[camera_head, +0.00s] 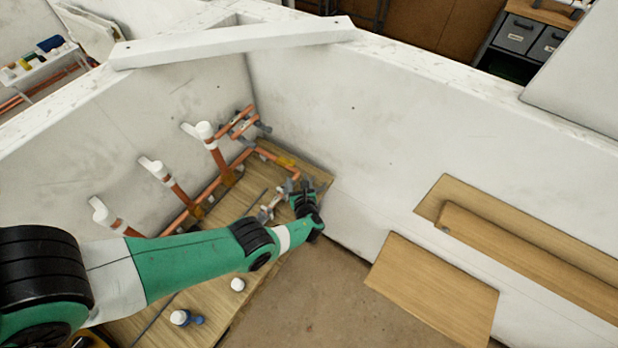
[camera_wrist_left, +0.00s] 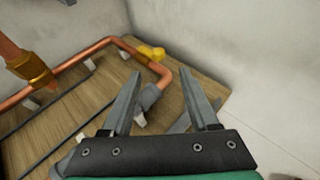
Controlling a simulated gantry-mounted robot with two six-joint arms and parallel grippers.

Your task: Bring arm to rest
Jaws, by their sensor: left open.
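My left arm, green and black, reaches in from the lower left in the head view. Its gripper (camera_head: 286,199) is over the far end of the wooden bench by the wall corner. A copper pipe (camera_wrist_left: 90,52) with an elbow runs behind the fingers. I cannot tell whether a finger touches it. My right gripper is not in view.
Copper pipes with white caps (camera_head: 204,131) stand along the left wall. A white cap (camera_head: 238,284) and a small bottle (camera_head: 180,317) are on the bench (camera_head: 215,305). Wooden shelves (camera_head: 430,285) stick out at right. Bare floor lies between.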

